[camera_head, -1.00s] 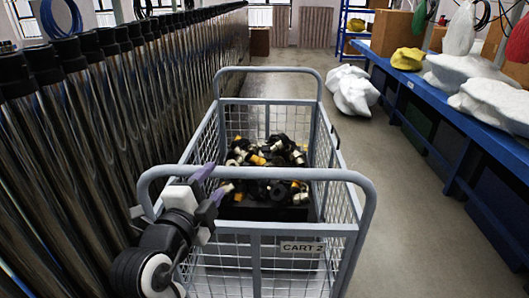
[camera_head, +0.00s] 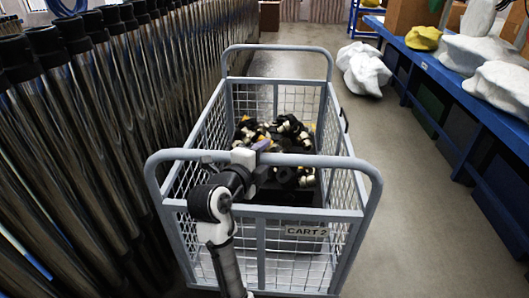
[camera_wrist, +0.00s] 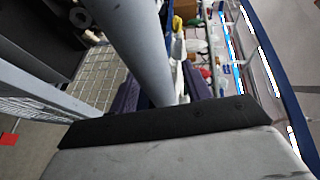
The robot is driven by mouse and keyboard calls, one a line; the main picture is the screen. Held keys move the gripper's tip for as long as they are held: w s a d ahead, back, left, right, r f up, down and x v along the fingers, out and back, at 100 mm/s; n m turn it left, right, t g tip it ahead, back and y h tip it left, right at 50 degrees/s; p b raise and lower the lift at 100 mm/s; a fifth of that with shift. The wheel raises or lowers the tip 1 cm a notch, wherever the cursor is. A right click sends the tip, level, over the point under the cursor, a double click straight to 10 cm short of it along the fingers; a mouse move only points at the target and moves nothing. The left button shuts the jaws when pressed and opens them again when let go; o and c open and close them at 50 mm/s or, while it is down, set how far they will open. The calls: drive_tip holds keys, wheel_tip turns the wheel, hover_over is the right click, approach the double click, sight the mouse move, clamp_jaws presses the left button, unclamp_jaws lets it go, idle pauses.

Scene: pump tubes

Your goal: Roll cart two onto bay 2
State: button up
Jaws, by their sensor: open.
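Cart two (camera_head: 163,205) is a grey wire-mesh cart with a "CART 2" label (camera_head: 306,230) on its near end. It stands on the floor ahead of me, with a tubular push handle (camera_head: 335,161) at the near end. My gripper (camera_head: 262,147) is at the middle of this handle, with purple fingers. In the wrist view the grey handle bar (camera_wrist: 138,45) passes between the two open fingers (camera_wrist: 162,92); I cannot tell whether they touch it. Black, white and orange fittings (camera_head: 285,128) lie inside the cart. No bay marking is visible.
A row of upright shiny tubes (camera_head: 110,110) with black caps lines the left, close to the cart. A blue workbench (camera_head: 455,85) runs along the right. A white sack (camera_head: 362,68) lies on the floor ahead right. Floor between cart and bench is clear.

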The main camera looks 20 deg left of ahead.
drive_tip(key=shift+w+d+f, duration=0.1)
drive_tip(key=shift+w+f, duration=0.05)
drive_tip(key=shift+w, duration=0.45)
clamp_jaws()
